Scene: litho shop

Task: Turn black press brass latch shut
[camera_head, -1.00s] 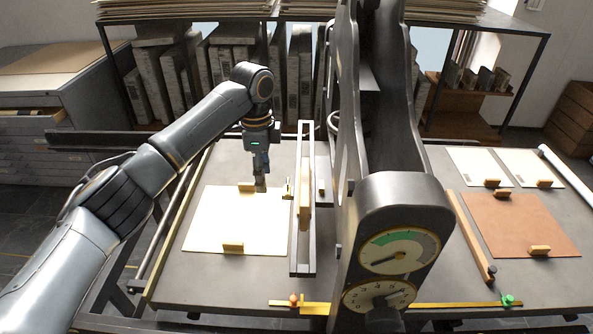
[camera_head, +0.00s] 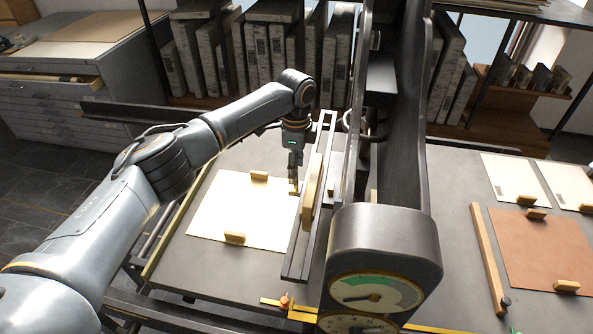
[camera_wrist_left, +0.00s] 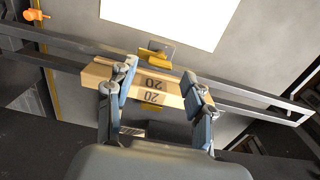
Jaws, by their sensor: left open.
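The black press (camera_head: 385,235) stands in the middle of the head view, with dials on its front and a long dark frame on its left side. A small brass piece, apparently the latch (camera_wrist_left: 153,58), sits beside the frame in the left wrist view, near the white sheet. My left gripper (camera_head: 294,186) points down beside the frame and largely hides this piece in the head view. In the left wrist view the left gripper (camera_wrist_left: 160,72) is open, its fingers apart over a wooden block (camera_wrist_left: 150,89) marked 20. I cannot tell whether they touch anything. My right gripper is out of view.
A white sheet (camera_head: 235,210) with wooden blocks lies on the bed left of the frame. An orange knob (camera_head: 285,303) is at the bed's front. A brown sheet (camera_head: 545,250) and a wooden bar (camera_head: 487,260) lie on the right. Stone slabs stand on shelves behind.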

